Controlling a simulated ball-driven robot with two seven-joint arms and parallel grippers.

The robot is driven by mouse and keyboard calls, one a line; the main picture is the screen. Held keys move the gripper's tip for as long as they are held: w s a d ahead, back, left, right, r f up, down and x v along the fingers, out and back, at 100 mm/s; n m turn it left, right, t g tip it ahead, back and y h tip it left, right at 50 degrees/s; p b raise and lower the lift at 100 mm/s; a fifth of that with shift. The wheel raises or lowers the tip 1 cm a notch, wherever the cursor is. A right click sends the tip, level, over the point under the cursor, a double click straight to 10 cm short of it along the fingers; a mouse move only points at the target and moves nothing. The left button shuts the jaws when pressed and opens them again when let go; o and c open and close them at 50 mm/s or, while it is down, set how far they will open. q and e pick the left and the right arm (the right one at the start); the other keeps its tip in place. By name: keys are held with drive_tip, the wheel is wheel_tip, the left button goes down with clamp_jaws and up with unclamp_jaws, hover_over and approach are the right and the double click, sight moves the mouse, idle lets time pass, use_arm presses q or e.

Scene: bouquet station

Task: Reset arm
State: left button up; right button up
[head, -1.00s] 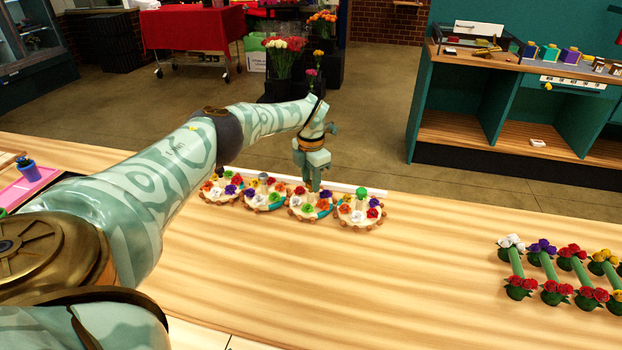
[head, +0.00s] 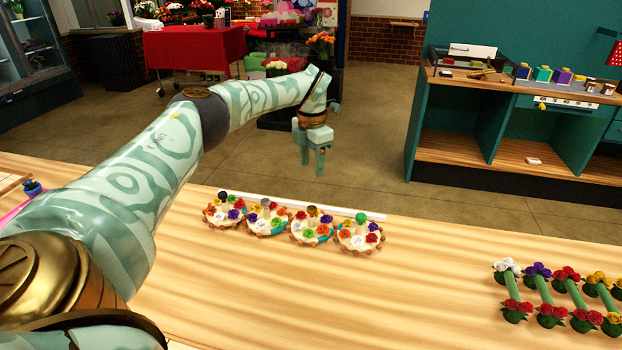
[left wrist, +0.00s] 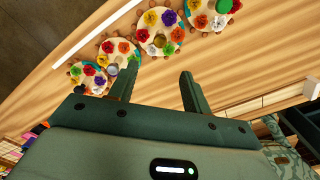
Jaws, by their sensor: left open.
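My left gripper (head: 312,160) is open and empty. In the head view it hangs in the air above and behind the row of round flower boards, with its fingers pointing down. The left wrist view shows its two fingers (left wrist: 158,92) spread apart with nothing between them. My right gripper is not in view.
Several round boards with small coloured flowers, one of them the rightmost board (head: 357,247), stand in a row on the wooden table (head: 300,300). A white strip (head: 290,203) lies behind them. Flower-ended green bars (head: 546,292) lie at the right. The table's middle front is clear.

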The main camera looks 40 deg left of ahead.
use_arm(q)
drive_tip(key=shift+r, duration=1.15)
